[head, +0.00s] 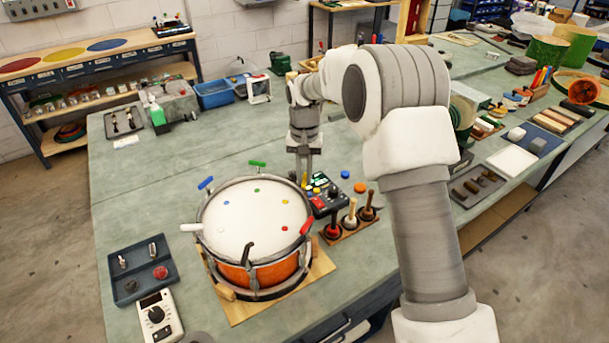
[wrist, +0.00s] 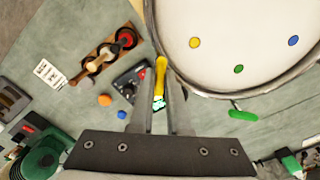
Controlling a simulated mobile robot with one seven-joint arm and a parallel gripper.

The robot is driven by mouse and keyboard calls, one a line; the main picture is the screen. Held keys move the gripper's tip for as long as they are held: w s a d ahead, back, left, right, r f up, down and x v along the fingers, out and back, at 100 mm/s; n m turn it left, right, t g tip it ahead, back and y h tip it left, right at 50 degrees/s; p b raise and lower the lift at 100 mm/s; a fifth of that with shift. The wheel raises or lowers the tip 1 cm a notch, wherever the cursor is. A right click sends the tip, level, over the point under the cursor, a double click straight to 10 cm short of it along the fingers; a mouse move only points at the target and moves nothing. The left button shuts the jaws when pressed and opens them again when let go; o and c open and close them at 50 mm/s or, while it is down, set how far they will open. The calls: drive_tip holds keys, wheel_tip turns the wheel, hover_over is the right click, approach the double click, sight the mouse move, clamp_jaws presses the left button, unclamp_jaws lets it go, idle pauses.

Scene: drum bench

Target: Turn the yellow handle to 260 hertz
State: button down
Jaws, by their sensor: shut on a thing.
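A drum (head: 250,220) with a white head and orange shell sits on a wooden board, with coloured handles around its rim. The yellow handle (wrist: 161,68) stands at the rim between my fingers in the wrist view; in the head view only a sliver of yellow (head: 304,180) shows below my gripper (head: 303,168). My gripper (wrist: 161,88) is shut on the yellow handle, pointing down at the drum's far right edge. A dark tuner box (head: 325,192) with a green-lit display stands right beside it; the reading is too small to read. The tuner also shows in the wrist view (wrist: 130,80).
A rack of mallets (head: 350,218) stands right of the drum, close to the tuner. A grey tray (head: 142,268) and a white meter (head: 158,316) are at the left front.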

sight(304, 178)
drive_tip(key=shift+n, duration=0.4)
drive_tip(key=c, duration=0.9)
unclamp_jaws()
wheel_tip(304, 178, up, 18)
drive_tip(key=shift+f, duration=0.25)
